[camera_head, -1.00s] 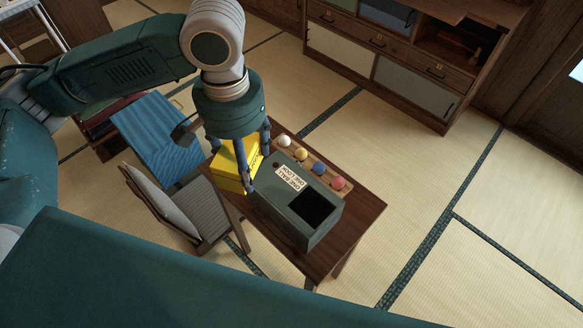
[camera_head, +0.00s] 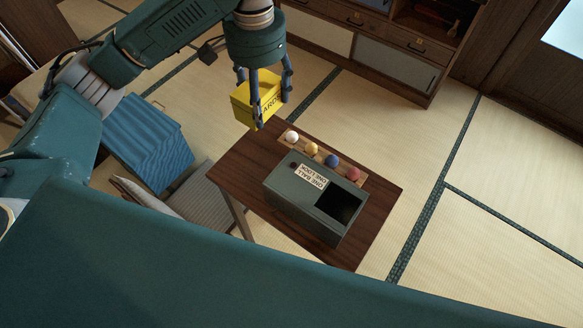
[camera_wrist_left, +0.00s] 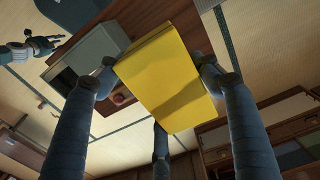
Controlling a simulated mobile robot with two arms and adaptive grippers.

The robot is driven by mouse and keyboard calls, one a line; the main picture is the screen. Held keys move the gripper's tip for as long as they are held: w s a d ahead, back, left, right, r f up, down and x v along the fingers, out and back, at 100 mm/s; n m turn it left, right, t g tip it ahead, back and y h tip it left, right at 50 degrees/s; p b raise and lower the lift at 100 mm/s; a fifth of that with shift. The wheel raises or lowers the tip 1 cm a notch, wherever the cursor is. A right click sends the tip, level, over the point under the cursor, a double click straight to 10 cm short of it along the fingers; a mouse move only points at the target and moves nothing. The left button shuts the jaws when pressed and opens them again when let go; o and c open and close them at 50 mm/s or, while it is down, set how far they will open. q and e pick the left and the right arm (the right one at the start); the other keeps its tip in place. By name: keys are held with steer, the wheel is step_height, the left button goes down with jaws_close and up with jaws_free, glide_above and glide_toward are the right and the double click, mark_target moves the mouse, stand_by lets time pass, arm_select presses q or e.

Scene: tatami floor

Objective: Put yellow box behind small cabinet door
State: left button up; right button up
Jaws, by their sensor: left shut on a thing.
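In the left wrist view the yellow box (camera_wrist_left: 168,78) sits between the fingers. A wooden cabinet (camera_head: 385,45) stands at the top of the head view, with pale and grey lower doors, drawers and an open compartment on the right. The grey lower door (camera_head: 397,66) looks shut. I cannot tell which door is the small one.
The wooden table (camera_head: 375,215) holds a grey box (camera_head: 312,208) with a dark opening and a rack of coloured balls (camera_head: 332,160). A cushioned chair (camera_head: 190,200) and a blue-covered piece (camera_head: 148,138) stand left. Tatami floor between table and cabinet is clear.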

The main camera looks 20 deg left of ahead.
arm_select(q)
steer(key=f, duration=1.5)
steer(key=shift+d+f+p, duration=0.15)
steer(key=shift+d+p, duration=0.1)
steer(key=shift+p, duration=0.05)
steer(key=shift+f, duration=2)
steer(key=shift+s, duration=0.1)
steer(key=o, duration=1.4)
steer(key=shift+f, duration=0.15)
